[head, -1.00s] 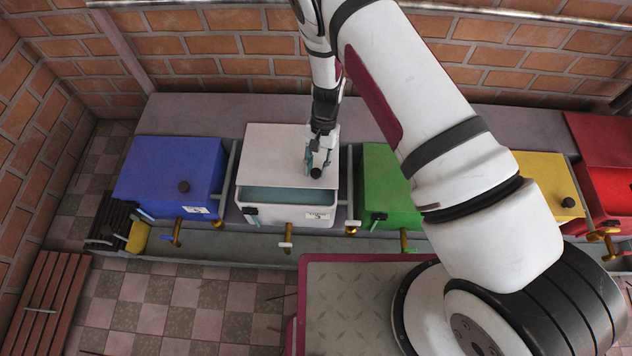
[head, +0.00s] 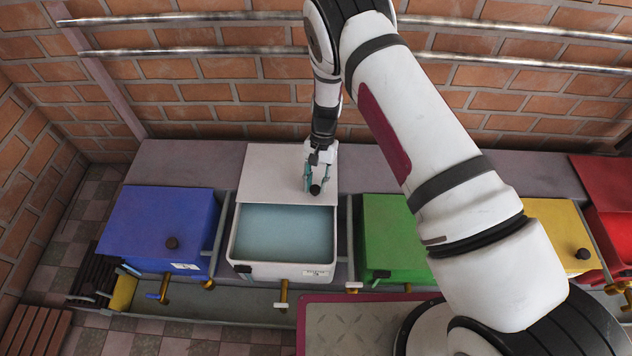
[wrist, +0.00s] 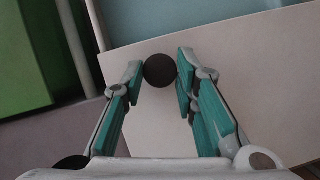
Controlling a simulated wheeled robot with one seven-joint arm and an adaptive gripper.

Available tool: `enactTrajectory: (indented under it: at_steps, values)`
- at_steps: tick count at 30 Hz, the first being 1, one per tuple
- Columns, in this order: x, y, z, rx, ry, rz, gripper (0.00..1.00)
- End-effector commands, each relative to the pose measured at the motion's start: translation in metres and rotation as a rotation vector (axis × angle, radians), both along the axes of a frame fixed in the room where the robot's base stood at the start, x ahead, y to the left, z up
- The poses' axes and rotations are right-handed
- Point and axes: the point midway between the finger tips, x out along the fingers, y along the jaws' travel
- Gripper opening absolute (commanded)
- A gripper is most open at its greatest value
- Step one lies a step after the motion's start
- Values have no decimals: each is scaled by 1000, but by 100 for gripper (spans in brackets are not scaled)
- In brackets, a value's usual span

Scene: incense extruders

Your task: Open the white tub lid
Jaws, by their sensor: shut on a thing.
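The white tub (head: 283,271) stands between the blue and green tubs, with pale blue content showing inside. Its white lid (head: 268,175) is slid back toward the wall, leaving most of the tub's top uncovered. The lid's round black knob (head: 315,189) is near the lid's front right corner. My gripper (head: 319,184) is at the knob, its fingers on either side. In the wrist view the black knob (wrist: 160,71) sits between the teal-padded fingertips (wrist: 160,78), and the pale lid (wrist: 225,75) lies beyond it.
The blue tub (head: 155,225) stands left and the green tub (head: 390,238) right, both lidded. Yellow (head: 555,235) and red (head: 605,190) tubs are further right. A brick wall (head: 210,80) with metal rails (head: 190,50) rises behind. A brass tap (head: 283,294) sticks out below the white tub.

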Motion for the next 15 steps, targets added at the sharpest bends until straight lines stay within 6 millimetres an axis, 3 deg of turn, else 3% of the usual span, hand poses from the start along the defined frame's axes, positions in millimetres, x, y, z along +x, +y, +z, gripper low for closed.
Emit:
enactTrajectory:
  at_steps: [1,3,15]
  values:
    - [0,0,0,0,-1,0,32]
    - [0,0,0,0,-1,0,47]
    - [2,0,5,1,0,0,47]
